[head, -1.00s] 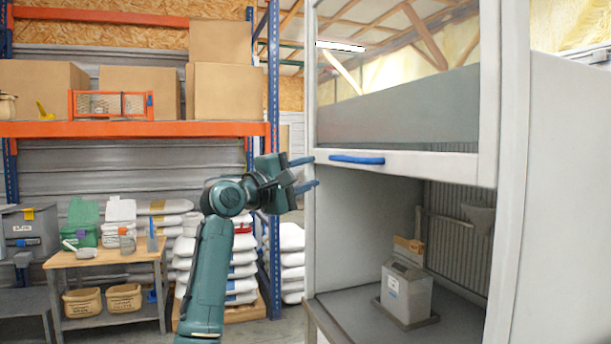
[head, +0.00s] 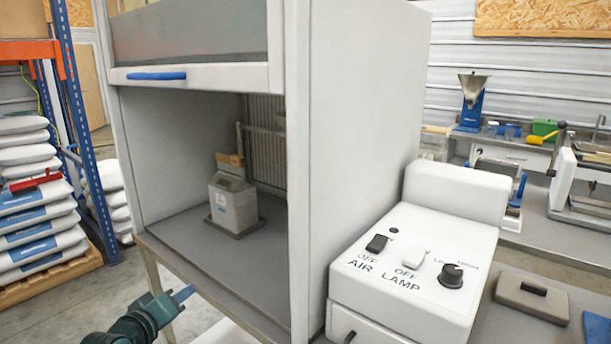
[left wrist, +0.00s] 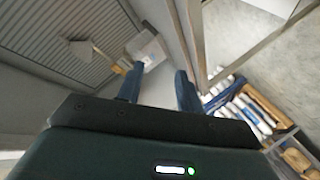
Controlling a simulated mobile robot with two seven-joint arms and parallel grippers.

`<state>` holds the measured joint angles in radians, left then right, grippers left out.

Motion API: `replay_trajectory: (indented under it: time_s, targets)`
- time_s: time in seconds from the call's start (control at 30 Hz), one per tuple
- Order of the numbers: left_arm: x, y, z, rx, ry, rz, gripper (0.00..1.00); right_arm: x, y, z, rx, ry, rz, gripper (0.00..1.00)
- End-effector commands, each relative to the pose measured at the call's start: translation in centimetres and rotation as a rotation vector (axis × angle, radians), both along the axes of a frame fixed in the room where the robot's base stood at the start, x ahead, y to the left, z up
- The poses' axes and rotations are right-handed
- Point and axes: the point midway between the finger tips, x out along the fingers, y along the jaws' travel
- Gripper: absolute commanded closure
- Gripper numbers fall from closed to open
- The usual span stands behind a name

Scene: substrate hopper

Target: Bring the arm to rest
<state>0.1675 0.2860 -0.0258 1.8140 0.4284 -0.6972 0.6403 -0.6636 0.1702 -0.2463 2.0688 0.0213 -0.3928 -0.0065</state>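My left gripper (head: 180,296) shows at the lower left of the head view, in front of the cabinet's front edge and low, clear of the cabinet. In the left wrist view its two blue fingers (left wrist: 158,88) stand apart with nothing held between them. The rest of the left arm is mostly out of frame. My right gripper is in neither view.
The grey cabinet (head: 360,110) has its sash raised, with a blue handle (head: 157,76). A grey box (head: 233,204) stands inside. A white control box (head: 415,265) with switches stands to the right. Stacked sacks (head: 35,215) are at the left. Floor shows between sacks and cabinet.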

Motion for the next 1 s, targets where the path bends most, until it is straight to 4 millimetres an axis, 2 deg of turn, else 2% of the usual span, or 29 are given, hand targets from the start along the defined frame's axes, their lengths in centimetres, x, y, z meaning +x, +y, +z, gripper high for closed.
replay_trajectory:
  time_s: [0.03, 0.1, 0.17, 0.2, 0.3, 0.4, 0.5, 0.6, 0.67, 1.0]
  targets:
    - [-2.6, -1.4, -3.6, 0.076, 0.035, -0.032, 0.64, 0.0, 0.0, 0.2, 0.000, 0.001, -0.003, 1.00]
    - [-6.0, -3.1, -7.3, 0.188, 0.062, -0.083, 0.64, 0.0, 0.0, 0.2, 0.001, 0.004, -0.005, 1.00]
    - [-9.3, -4.6, -10.2, 0.282, 0.083, -0.133, 0.64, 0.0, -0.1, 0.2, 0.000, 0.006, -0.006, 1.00]
    - [-11.6, -5.6, -11.9, 0.340, 0.094, -0.169, 0.64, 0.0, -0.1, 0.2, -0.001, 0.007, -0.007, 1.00]
    - [-17.3, -7.9, -15.1, 0.472, 0.114, -0.257, 0.64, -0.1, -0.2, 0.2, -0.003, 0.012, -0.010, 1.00]
    - [-22.1, -9.7, -16.9, 0.573, 0.123, -0.334, 0.64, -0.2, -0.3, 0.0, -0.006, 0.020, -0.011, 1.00]
    - [-25.4, -10.9, -17.7, 0.641, 0.125, -0.390, 0.64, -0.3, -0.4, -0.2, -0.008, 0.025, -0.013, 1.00]
    - [-27.3, -11.6, -18.0, 0.681, 0.123, -0.422, 0.64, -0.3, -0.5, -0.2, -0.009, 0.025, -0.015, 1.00]
    - [-27.7, -11.8, -18.1, 0.691, 0.122, -0.430, 0.64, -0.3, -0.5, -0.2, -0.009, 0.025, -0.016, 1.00]
    - [-27.9, -11.9, -18.2, 0.695, 0.122, -0.434, 0.64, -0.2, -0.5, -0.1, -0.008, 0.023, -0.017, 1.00]
